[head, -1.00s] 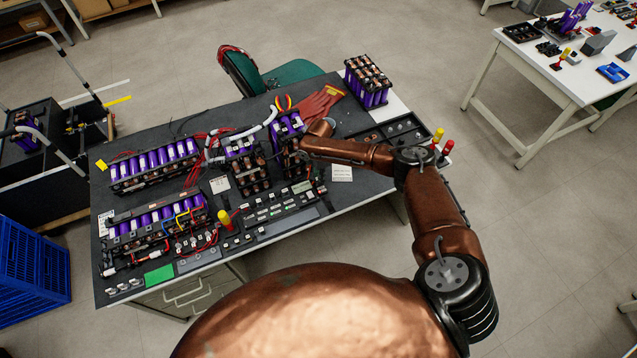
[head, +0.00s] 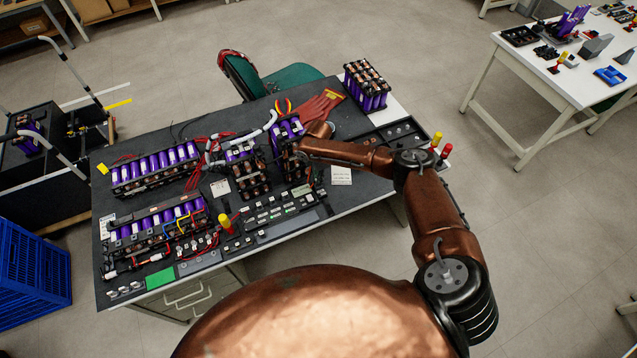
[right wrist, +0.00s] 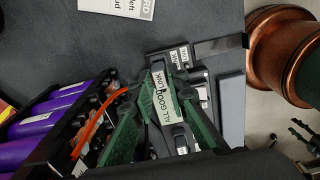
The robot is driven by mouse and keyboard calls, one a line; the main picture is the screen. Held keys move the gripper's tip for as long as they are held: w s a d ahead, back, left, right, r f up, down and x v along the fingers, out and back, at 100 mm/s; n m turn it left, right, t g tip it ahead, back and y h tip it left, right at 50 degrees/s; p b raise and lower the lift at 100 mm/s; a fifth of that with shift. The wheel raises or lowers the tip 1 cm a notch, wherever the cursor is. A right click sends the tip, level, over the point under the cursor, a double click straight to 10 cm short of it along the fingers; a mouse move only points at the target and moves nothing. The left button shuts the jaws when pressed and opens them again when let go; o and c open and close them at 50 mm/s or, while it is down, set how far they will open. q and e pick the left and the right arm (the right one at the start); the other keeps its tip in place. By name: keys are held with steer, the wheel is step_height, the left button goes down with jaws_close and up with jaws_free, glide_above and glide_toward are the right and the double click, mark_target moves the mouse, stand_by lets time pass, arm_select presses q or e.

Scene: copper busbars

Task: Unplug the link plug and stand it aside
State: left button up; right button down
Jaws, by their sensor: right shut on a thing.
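My right gripper (right wrist: 160,92) shows in the right wrist view with two green fingers, shut on the link plug (right wrist: 160,102), a small piece with a white label reading LINK. The fingers and dark parts around it hide its lower end, so I cannot tell whether it is seated or free. A dark holder with white labels (right wrist: 180,57) lies just beyond the fingertips. In the head view my right arm reaches over the table to the purple-celled module (head: 287,132); the gripper and plug are too small there to make out. My left gripper is not in view.
Purple cells (right wrist: 35,130) and an orange cable (right wrist: 95,122) lie close left of the fingers. The dark table (head: 130,235) is crowded with battery packs, cables and small parts. A white card (head: 341,175) lies near its front edge. A yellow-topped post (head: 224,220) stands farther left.

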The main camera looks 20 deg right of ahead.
steer(key=shift+r+p, duration=0.75)
steer(key=shift+r, duration=0.45)
steer(key=shift+r, duration=0.2)
steer(key=shift+s, duration=0.1)
